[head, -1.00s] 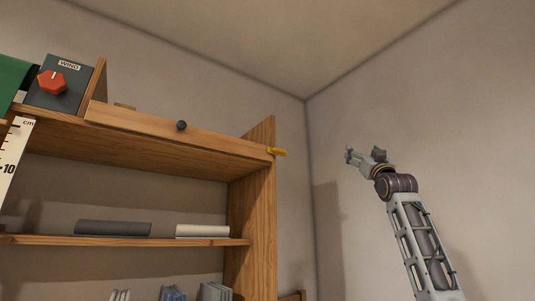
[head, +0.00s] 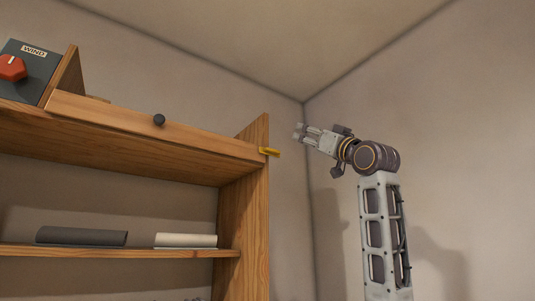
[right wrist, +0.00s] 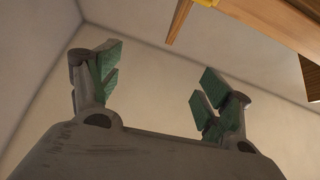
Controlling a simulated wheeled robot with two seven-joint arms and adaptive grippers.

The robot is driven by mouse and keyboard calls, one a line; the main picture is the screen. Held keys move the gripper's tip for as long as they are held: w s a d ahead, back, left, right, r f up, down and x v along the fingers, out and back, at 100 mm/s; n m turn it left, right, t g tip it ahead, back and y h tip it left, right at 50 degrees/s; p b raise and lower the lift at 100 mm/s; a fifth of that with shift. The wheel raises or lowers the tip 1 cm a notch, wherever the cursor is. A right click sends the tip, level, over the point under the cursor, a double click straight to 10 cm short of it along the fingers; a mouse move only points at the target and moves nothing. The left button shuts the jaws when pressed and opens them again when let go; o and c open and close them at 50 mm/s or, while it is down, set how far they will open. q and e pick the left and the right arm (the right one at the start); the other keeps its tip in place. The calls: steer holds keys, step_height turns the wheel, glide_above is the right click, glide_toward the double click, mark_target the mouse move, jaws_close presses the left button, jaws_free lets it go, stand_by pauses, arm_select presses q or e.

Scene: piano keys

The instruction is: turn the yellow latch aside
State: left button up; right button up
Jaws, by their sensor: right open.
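The yellow latch (head: 269,152) is a small bar at the right end of the wooden front panel, by the cabinet's right side board, and it sticks out to the right. A bit of it also shows at the top edge of the right wrist view (right wrist: 206,2). My right gripper (head: 299,132) is raised to the right of the latch in the head view, apart from it, pointing left. In the right wrist view its two green-padded fingers (right wrist: 155,82) are spread with nothing between them. My left gripper is in neither view.
A grey box with a red dial (head: 12,68) marked WIND stands at the upper left. A dark roll (head: 82,236) and a pale roll (head: 186,240) lie on the shelf below. Bare wall lies right of the cabinet.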

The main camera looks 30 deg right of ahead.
mark_target(274, 151)
steer(key=w+a+f+g+y, duration=0.1)
steer(key=w+a+f+g, duration=0.1)
steer(key=f, duration=0.3)
steer(key=shift+w+n+g+y, duration=0.3)
steer(key=shift+w+g, duration=0.2)
steer(key=shift+w+r, duration=0.1)
steer(key=shift+r, duration=0.05)
steer(key=shift+p+x, duration=2.95)
steer(key=shift+x, duration=3.8)
steer(key=c, duration=1)
